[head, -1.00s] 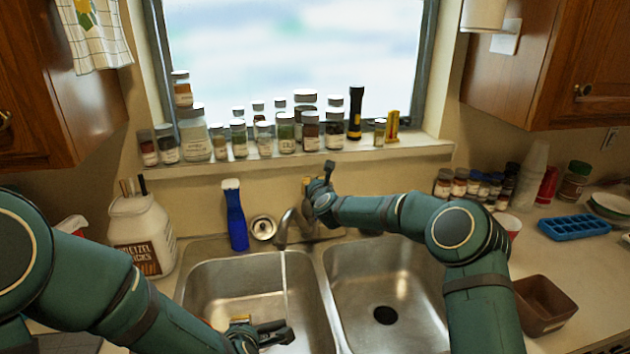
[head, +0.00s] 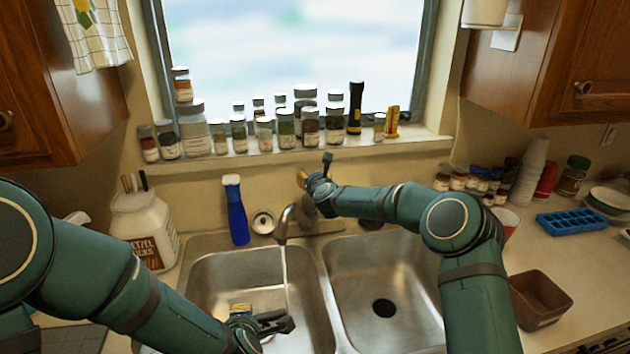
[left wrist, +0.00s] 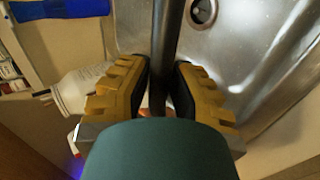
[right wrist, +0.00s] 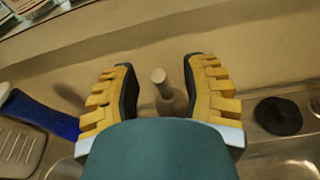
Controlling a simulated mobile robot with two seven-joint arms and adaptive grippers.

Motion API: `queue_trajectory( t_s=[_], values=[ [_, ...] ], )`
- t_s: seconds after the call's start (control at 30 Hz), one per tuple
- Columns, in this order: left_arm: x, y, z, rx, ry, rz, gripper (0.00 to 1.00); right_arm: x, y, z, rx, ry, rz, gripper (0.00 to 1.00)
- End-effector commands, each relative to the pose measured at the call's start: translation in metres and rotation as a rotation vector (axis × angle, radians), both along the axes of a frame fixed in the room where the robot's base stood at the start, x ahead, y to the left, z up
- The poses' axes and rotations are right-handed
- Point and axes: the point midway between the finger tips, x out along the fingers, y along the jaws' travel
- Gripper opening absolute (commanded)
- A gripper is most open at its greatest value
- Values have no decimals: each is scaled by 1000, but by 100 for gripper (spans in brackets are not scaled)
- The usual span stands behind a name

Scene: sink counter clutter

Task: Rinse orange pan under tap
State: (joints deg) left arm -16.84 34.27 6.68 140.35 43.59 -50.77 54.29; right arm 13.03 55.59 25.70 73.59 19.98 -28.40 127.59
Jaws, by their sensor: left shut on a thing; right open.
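My left gripper (head: 263,318) is low over the left sink basin (head: 225,275). In the left wrist view it is shut on a dark bar-like handle (left wrist: 167,30). The orange pan's body cannot be made out; my arm and gripper hide that area. The metal tap (head: 291,215) stands behind the basins, with its spout over the left one. A thin pale stream (head: 284,265) runs down from it.
A large white jar (head: 145,230) is on the left counter. The right basin (head: 365,270) is empty. A brown container (head: 540,300) and a blue ice tray (head: 572,222) are on the right counter.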

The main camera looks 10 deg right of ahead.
Motion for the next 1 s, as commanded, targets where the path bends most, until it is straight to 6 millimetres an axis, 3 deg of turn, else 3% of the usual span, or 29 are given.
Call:
queue_trajectory(
  t_s=[0.27,0.8,1.0],
  values=[
    [0,0,1,1,-3,-1,0,-23,-2,6,1,1,-1,45],
    [0,0,1,1,-3,-1,0,-102,-2,23,-1,0,0,45],
    [0,0,1,1,-3,-1,0,-114,-2,26,0,-1,-1,45]
  ],
)
